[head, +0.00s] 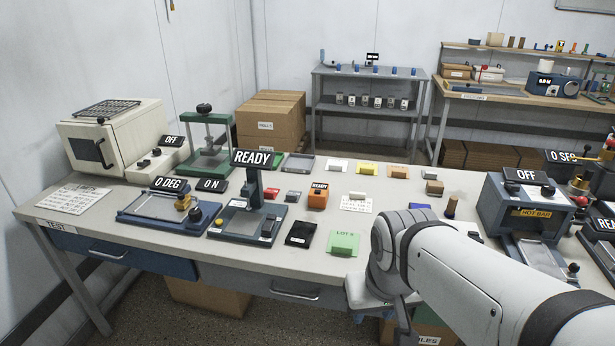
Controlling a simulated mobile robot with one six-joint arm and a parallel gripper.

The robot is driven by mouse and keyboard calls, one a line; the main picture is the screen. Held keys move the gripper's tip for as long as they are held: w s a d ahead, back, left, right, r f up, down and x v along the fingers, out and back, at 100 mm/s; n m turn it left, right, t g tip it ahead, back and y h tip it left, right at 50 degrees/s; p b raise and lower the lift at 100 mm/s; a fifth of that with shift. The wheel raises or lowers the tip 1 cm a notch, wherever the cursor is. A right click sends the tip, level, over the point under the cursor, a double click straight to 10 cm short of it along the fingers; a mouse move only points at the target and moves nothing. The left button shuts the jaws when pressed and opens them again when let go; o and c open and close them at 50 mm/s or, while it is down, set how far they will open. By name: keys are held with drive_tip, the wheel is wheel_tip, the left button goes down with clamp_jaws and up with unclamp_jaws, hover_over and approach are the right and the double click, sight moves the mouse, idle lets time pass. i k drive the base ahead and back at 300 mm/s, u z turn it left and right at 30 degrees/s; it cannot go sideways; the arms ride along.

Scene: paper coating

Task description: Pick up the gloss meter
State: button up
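A small orange box (317,197) with a black READY label above it stands on the long bench, right of the column instrument. It looks like the gloss meter, though no name on it can be read. My arm reaches in from the lower right. A dark part at its end, seemingly my gripper (404,318), hangs in front of the bench's front edge, apart from the orange box. My arm hides most of it, and its fingers cannot be made out.
The bench (120,205) is crowded. Left of the orange box stands a blue column instrument (250,215) marked READY; a black square (300,233) and a green pad (343,243) lie in front. A hot-bar machine (530,210) stands at right. Bare bench top shows between them.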

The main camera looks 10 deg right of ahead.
sight(318, 201)
drive_tip(key=u, duration=0.05)
drive_tip(key=i, duration=1)
drive_tip(key=z, duration=0.05)
